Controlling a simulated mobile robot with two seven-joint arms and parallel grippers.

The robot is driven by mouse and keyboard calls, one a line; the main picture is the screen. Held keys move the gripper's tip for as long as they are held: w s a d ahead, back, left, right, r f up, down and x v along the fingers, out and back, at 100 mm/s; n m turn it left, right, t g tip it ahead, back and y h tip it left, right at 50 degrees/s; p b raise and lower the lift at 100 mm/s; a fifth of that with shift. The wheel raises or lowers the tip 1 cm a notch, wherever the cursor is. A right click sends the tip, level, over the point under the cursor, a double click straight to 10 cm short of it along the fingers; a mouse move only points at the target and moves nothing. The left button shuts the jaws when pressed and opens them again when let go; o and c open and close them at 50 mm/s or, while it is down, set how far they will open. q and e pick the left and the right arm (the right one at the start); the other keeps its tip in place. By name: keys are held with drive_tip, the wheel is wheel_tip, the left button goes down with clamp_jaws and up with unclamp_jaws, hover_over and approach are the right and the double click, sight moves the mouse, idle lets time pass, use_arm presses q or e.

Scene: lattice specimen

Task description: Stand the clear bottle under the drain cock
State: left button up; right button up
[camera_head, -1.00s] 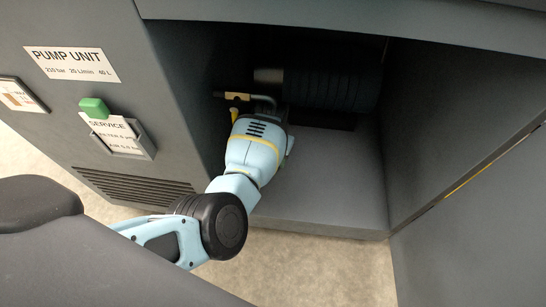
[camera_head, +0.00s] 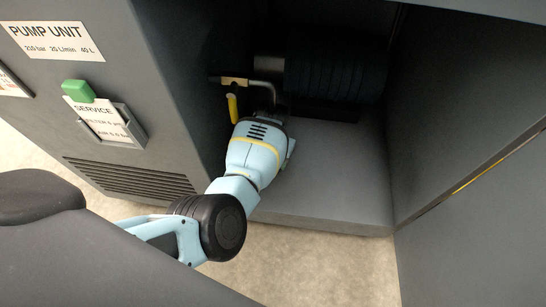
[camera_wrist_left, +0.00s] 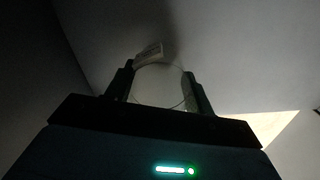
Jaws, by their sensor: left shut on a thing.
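The clear bottle (camera_wrist_left: 160,86) shows in the left wrist view as a faint round outline between my fingers, with a small pale label at its upper edge. My left gripper (camera_wrist_left: 158,72) is shut on it. In the head view my left arm reaches into the open cabinet bay, and its wrist hides the fingers and the bottle. The drain cock (camera_head: 236,81) sits on the bay's left wall, with a brass body, a yellow lever (camera_head: 232,106) and a bent grey pipe. My wrist is just in front of and below it. Whether the bottle is under the pipe cannot be told.
A dark ribbed cylinder (camera_head: 335,75) lies at the back of the bay. The bay floor (camera_head: 335,180) is clear right of my arm. The bay's side walls stand close on the left and right. A service card holder (camera_head: 108,125) and green block (camera_head: 78,91) are on the left panel.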

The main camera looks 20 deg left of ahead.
use_arm(q)
drive_tip(key=shift+f+b, duration=0.4)
drive_tip(key=shift+f, duration=0.25)
use_arm(e)
drive_tip(key=shift+f, duration=0.45)
use_arm(q)
drive_tip(key=o, duration=1)
drive_tip(key=shift+o, duration=0.2)
